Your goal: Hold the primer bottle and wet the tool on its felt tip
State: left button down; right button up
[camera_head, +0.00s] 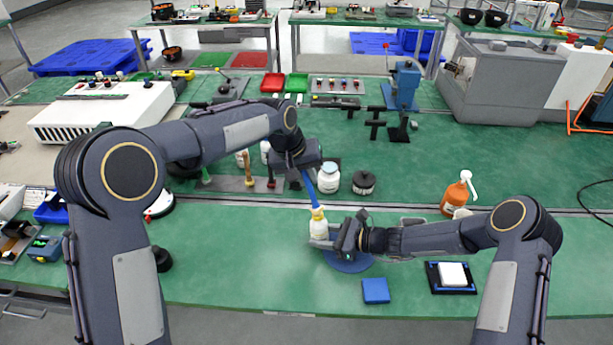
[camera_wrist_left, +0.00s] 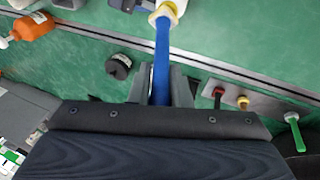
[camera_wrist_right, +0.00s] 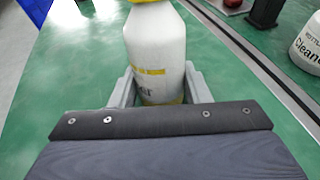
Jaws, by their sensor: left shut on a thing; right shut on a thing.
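The primer bottle (camera_head: 319,229) is white with a yellow top and stands upright in my right gripper (camera_head: 329,233). In the right wrist view the fingers close around the white bottle (camera_wrist_right: 158,55); its tip is out of that picture. My left gripper (camera_head: 304,174) is shut on a blue tool (camera_head: 311,190), which points down at the bottle's yellow top. In the left wrist view the blue tool (camera_wrist_left: 162,60) runs from the fingers (camera_wrist_left: 161,85) to the yellow top (camera_wrist_left: 165,12). The tool's end appears to meet the top; the felt tip itself is hidden.
A round blue mat (camera_head: 348,264) lies below the bottle, with a blue block (camera_head: 376,291) in front. A white cleaner jar (camera_head: 328,178), a dark round brush (camera_head: 363,183) and an orange pump bottle (camera_head: 457,194) stand nearby. A tool rack (camera_head: 228,184) is at left.

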pick_arm(q)
jog(key=shift+r, duration=3.4)
pick_arm(e)
jog(key=o, duration=0.8)
jog(key=shift+o, duration=0.2)
